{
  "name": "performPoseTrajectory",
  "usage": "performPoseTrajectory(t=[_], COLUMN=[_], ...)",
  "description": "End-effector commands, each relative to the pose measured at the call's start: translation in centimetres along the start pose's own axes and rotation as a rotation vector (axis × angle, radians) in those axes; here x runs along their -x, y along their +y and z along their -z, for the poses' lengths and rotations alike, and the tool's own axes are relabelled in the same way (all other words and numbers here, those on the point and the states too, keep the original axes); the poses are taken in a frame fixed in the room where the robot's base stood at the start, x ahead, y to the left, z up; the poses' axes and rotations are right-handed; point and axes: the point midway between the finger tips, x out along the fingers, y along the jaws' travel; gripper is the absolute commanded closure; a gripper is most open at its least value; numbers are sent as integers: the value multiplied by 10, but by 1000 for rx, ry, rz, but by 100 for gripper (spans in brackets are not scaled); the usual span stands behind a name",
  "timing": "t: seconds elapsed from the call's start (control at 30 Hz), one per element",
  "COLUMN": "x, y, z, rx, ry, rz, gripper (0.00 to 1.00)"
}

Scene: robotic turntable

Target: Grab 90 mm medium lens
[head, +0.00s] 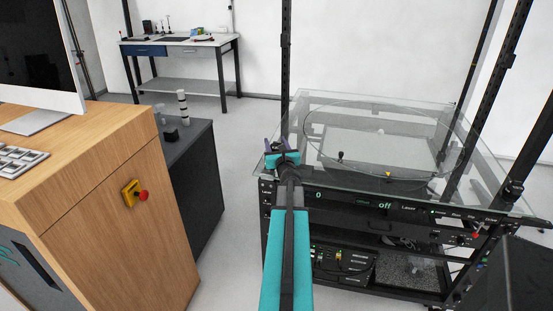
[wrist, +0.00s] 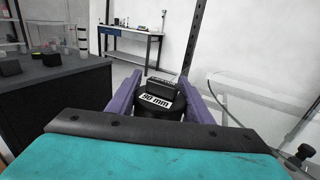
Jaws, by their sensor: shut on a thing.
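The 90 mm lens (wrist: 157,99) is a black block-like piece with a white label reading "90 mm". It sits between the two purple fingers of my gripper (wrist: 158,94) in the wrist view. The fingers are shut on it, and it is held up in the air with the floor behind it. In the head view my gripper (head: 283,147) is at the left edge of the glass turntable, and the lens is largely hidden by my arm there.
The glass turntable (head: 320,110) stands on a black rack at right, with small pieces on it. A dark cabinet (head: 200,160) holds a striped post (head: 182,105) and a black block (head: 170,134). A wooden desk (head: 90,150) is at left. A workbench (head: 180,43) stands at the back.

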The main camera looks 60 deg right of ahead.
Motion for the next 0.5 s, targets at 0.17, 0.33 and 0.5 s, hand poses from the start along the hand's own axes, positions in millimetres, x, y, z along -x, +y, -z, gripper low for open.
performPoseTrajectory(t=[0.17, 0.33, 0.5], x=[0, 0, 0], y=[0, 0, 0], z=[-1, -5, -15], rx=[0, 1, 1], ry=[-1, -1, -2], rz=[0, 0, 0], gripper=[91, 91, 91])
